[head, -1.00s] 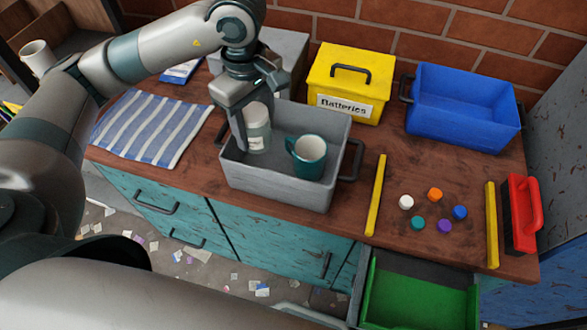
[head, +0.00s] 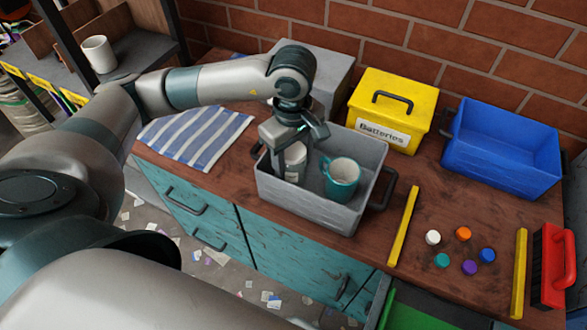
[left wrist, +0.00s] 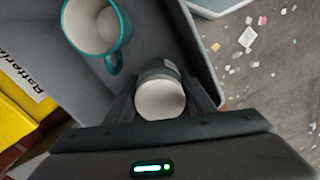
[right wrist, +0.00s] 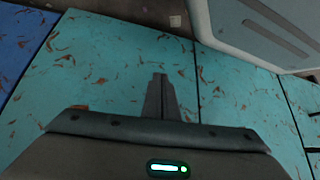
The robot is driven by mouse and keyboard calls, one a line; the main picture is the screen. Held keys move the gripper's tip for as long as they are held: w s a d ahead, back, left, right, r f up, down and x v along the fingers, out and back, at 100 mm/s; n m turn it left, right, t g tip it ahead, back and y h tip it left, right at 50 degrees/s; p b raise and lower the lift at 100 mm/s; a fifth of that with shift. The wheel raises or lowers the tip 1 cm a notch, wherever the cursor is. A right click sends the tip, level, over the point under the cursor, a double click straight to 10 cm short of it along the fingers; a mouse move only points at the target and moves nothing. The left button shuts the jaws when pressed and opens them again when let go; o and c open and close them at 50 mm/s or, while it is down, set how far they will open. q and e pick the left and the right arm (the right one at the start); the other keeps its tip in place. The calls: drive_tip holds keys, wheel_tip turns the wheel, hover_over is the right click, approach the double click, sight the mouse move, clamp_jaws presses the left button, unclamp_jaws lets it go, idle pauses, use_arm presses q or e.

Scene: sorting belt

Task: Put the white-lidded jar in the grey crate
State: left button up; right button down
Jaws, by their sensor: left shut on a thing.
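The white-lidded jar (head: 295,163) is inside the grey crate (head: 312,212), toward its left end. My left gripper (head: 289,168) reaches down into the crate and is shut on the jar. In the left wrist view the jar's round white lid (left wrist: 160,100) shows between the two fingers. I cannot tell whether the jar's base touches the crate floor. A teal mug (head: 341,180) stands in the same crate, to the right of the jar. In the right wrist view my right gripper (right wrist: 160,80) has its fingers together, empty, in front of the teal cabinet fronts.
A yellow Batteries box (head: 380,130) and a blue crate (head: 500,152) stand behind and to the right. A grey box (head: 322,75) is behind the crate. A striped cloth (head: 195,135) lies left. Several coloured caps (head: 463,234) lie between yellow strips (head: 403,226).

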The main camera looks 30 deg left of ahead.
sight(293, 150)
use_arm(q)
drive_tip(key=shift+f+p, duration=0.35)
drive_tip(key=shift+f, duration=1.6)
drive_tip(key=o, duration=1.2)
drive_tip(key=shift+c, duration=0.2)
drive_tip(key=shift+r, duration=0.4)
wheel_tip(293, 150, up, 11)
drive_tip(key=shift+r+b, duration=0.2)
drive_tip(key=shift+b, duration=1)
use_arm(e)
drive_tip(key=shift+s+d+f+g+h, duration=0.3)
drive_tip(key=shift+s+d+f+g, duration=0.15)
drive_tip(key=shift+d+f+g, duration=0.25)
